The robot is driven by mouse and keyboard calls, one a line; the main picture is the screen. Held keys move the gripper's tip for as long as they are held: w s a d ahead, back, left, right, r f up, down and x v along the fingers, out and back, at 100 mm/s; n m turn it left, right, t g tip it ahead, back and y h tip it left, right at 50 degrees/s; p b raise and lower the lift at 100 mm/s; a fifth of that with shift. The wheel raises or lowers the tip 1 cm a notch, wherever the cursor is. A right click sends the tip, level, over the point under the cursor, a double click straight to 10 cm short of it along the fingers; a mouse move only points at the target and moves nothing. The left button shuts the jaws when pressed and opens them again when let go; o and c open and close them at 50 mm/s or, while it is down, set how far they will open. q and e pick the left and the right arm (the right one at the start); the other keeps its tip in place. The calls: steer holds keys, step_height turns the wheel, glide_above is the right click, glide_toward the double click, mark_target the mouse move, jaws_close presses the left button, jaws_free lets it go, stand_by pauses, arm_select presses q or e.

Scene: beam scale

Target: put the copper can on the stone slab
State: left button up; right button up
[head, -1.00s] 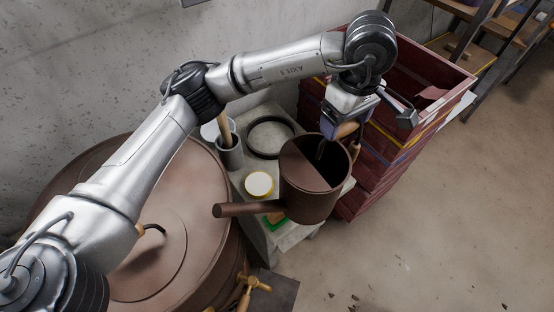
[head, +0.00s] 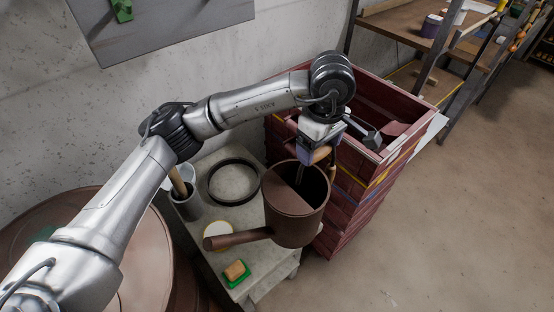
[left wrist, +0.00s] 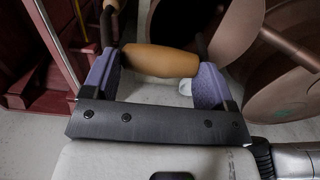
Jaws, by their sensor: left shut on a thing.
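The copper can (head: 292,222) is brown and open-topped, with a long spout pointing left. It hangs roughly upright from my left gripper (head: 318,157), which is shut on its wooden handle. In the left wrist view the wooden handle (left wrist: 160,61) lies between the two purple finger pads, and part of the can (left wrist: 285,80) shows at the upper right. In the head view the can overlaps the right side of the pale stone slab (head: 244,217); the gap below it cannot be told. My right gripper is not in view.
Stacked red crates (head: 350,190) stand close right of the can. A large copper vessel (head: 150,265) stands left.

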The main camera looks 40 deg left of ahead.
arm_select(q)
steer(key=w+a+f+p, duration=0.1)
steer(key=a+f+p, duration=0.2)
steer(key=a+f, duration=0.5)
steer(key=shift+w+a+f, duration=0.25)
steer(key=shift+w+f, duration=0.05)
steer(key=shift+f, duration=0.35)
steer(key=o, duration=1.8)
steer(key=shift+c, duration=0.2)
step_height(320, 180, up, 12)
steer(key=b, duration=0.2)
steer(key=shift+b, duration=0.35)
